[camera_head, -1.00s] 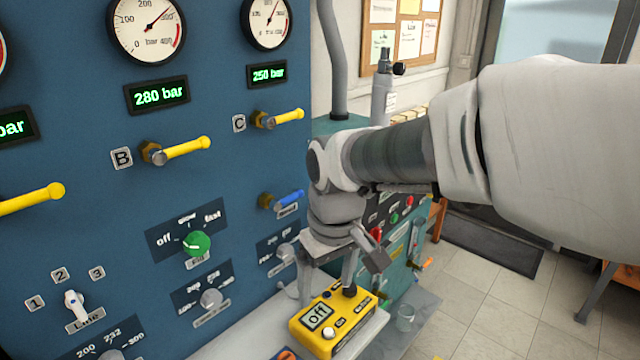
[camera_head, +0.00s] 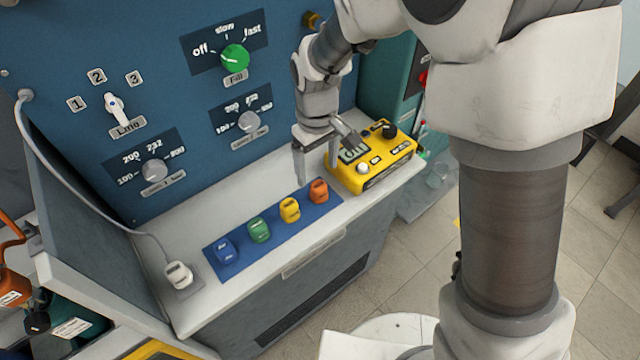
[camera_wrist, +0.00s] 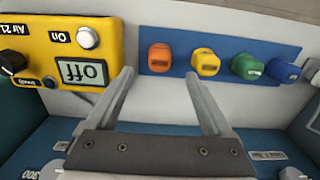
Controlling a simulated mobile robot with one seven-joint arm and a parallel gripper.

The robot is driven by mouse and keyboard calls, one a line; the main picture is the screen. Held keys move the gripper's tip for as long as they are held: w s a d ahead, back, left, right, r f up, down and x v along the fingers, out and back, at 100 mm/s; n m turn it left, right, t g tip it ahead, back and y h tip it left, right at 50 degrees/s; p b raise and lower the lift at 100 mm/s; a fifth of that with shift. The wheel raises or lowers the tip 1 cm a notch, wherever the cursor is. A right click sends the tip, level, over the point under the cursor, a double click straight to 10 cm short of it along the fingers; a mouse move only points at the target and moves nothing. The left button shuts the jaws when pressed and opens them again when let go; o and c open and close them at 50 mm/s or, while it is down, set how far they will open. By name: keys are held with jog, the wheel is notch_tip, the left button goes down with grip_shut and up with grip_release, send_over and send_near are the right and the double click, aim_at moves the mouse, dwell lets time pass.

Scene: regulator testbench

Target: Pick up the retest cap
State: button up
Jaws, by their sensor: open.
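Several caps stand in a row on a blue mat (camera_head: 240,262) on the bench ledge: a blue cap (camera_head: 225,250), a green cap (camera_head: 259,230), a yellow cap (camera_head: 289,210) and an orange cap (camera_head: 318,191). I cannot read their labels, so I cannot tell which is the retest cap. In the wrist view, the orange cap (camera_wrist: 160,58) lies just beyond the gap between my fingers, with the yellow cap (camera_wrist: 206,63) right of it. My gripper (camera_head: 315,168) is open and empty, above the ledge behind the orange cap; it also shows in the wrist view (camera_wrist: 163,80).
A yellow device (camera_head: 370,160) reading "off" stands close to the right of my gripper. The blue panel (camera_head: 60,60) with knobs and a lever rises behind. A white corded piece (camera_head: 178,275) sits at the ledge's left end. The ledge between mat and panel is bare.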

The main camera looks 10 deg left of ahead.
aim_at(319, 185)
jog(key=shift+d+f+b, duration=0.15)
jog(key=shift+f+b, duration=0.45)
jog(key=shift+f, duration=3)
jog(key=shift+c, duration=0.3)
grip_shut()
jog(key=shift+r, duration=0.1)
notch_tip(319, 185, up, 5)
jog(key=shift+f+p, duration=0.15)
jog(key=shift+p, duration=0.4)
jog(key=s+d+r+p, duration=0.1)
jog(key=s+d+r, duration=0.5)
jog(key=s+d, duration=0.2)
jog(key=shift+s, duration=0.25)
jog(key=shift+d, duration=0.1)
